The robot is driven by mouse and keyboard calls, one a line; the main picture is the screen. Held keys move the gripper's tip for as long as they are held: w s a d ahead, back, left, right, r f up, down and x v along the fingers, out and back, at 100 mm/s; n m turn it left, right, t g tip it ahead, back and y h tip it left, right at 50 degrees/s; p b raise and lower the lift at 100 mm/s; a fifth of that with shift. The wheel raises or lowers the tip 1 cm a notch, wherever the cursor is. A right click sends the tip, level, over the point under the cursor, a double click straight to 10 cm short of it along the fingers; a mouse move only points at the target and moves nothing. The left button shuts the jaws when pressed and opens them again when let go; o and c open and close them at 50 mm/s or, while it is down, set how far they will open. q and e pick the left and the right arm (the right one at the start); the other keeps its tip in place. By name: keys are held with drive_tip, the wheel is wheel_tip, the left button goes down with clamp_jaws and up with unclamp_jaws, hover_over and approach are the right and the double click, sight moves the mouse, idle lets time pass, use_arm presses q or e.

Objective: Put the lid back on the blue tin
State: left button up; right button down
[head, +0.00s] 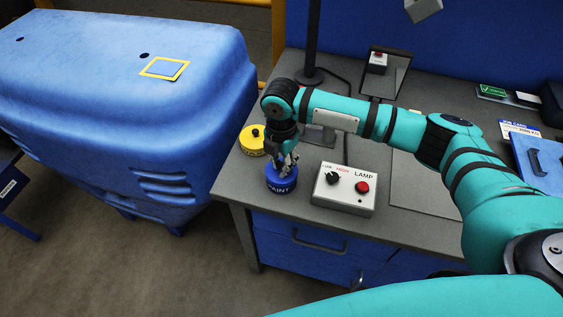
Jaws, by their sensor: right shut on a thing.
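The blue tin (281,185), marked PAINT, stands upright near the front left edge of the grey desk. My right gripper (286,166) points down directly over the tin and is shut on the lid at its top. The fingers hide the lid's grip and most of its top, so I cannot tell whether the lid rests fully on the rim. My left gripper is not in view.
A yellow tin (250,143) with a black knob stands behind and left of the blue tin. A lamp control box (344,190) stands close on the right. A black lamp post (312,45) and a mirror (388,72) stand behind. A large blue container (120,100) is left of the desk.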

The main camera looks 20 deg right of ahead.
drive_tip(key=shift+p, duration=0.45)
idle(0.5)
drive_tip(key=c, duration=0.7)
unclamp_jaws()
drive_tip(key=shift+r, duration=0.1)
drive_tip(key=shift+r+p, duration=3.45)
drive_tip(key=shift+p, duration=0.4)
drive_tip(key=shift+c, duration=0.6)
clamp_jaws()
